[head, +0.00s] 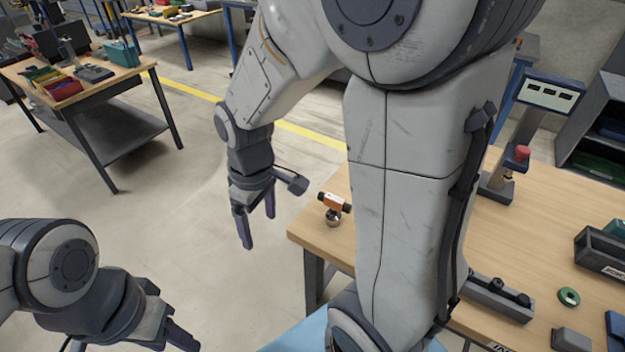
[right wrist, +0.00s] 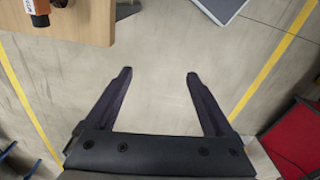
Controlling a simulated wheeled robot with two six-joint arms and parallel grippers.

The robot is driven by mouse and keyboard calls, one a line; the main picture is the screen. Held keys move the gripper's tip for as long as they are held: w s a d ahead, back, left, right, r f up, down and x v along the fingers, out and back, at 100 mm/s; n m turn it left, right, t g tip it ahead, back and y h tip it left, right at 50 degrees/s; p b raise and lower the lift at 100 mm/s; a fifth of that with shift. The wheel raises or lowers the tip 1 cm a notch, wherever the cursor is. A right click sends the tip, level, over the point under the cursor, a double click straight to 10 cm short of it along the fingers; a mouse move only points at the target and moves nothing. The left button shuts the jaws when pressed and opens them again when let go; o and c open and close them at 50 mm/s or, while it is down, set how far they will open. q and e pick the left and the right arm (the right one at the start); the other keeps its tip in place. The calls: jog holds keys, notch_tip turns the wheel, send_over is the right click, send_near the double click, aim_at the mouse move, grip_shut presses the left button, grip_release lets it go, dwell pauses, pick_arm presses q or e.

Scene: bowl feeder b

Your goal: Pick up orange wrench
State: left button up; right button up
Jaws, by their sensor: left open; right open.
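An orange and black tool (head: 334,202) stands near the left corner of the wooden bench, with a round metallic part below it; I cannot tell whether it is the orange wrench. An orange and black item (right wrist: 48,10) also shows at the top left of the right wrist view, cut by the frame edge. My right gripper (head: 257,228) hangs open and empty over the floor, left of the bench; its spread fingers also show in the right wrist view (right wrist: 159,72). My left gripper (head: 178,342) is at the bottom left, open, partly cut off. My right arm hides part of the bench.
The wooden bench (head: 520,225) bears a green ring (head: 569,297), a dark grey block fixture (head: 498,298), a stand with a red knob (head: 521,153) and a dark bin (head: 600,250). Another table (head: 120,80) with coloured bins stands at the back left. Floor between is clear.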

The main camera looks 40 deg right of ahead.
jog(key=w+d+p, duration=0.2)
jog(key=w+d, duration=0.1)
jog(key=d, duration=0.8)
jog(key=m+p, duration=0.1)
jog(key=p, duration=0.1)
send_near(334, 208)
jog(key=shift+w+f, duration=0.45)
jog(key=shift+w, duration=0.2)
jog(key=f, duration=0.2)
jog(key=d+f, duration=0.1)
jog(key=f, duration=0.2)
jog(key=shift+s+f, duration=0.1)
jog(key=shift+s, duration=0.1)
jog(key=f, duration=0.1)
jog(key=f+p, duration=0.1)
jog(key=f, duration=0.2)
jog(key=shift+a+f+p, duration=0.2)
jog(key=shift+a+p, duration=0.1)
jog(key=shift+p, duration=0.05)
jog(key=shift+w+f, duration=0.15)
jog(key=shift+f, duration=0.5)
pick_arm(q)
notch_tip(334, 208, up, 7)
pick_arm(e)
jog(key=shift+c, duration=0.4)
grip_shut()
